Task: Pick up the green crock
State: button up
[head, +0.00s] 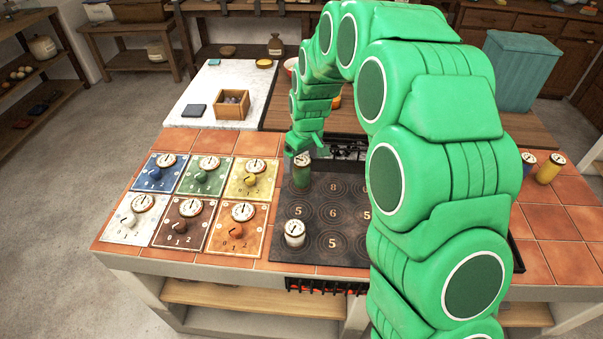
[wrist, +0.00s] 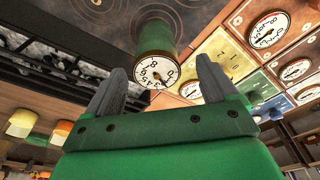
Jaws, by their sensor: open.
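The green crock (head: 302,176) stands upright at the back left of a dark board (head: 340,240) with numbered rings. Its pale lid carries a dial. My gripper (head: 304,146) is right above the crock in the head view, open and empty. In the wrist view the green crock (wrist: 165,38) lies beyond the open fingers (wrist: 161,66), with its dial lid showing in the gap between the fingertips. Neither finger visibly touches it.
A white crock (head: 294,235) stands on the same board, nearer the front. Coloured panels (head: 202,176) with dials and knobs lie to the left. A wooden box (head: 232,108) stands on the white slab behind. My arm hides the board's right side.

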jog(key=shift+w+a+f, duration=0.1)
jog(key=shift+w+f, duration=0.1)
jog(key=shift+f, duration=0.8)
jog(key=shift+w+f, duration=0.15)
jog(key=shift+f, duration=0.8)
jog(key=c, duration=1.4)
jog(key=shift+r, duration=0.1)
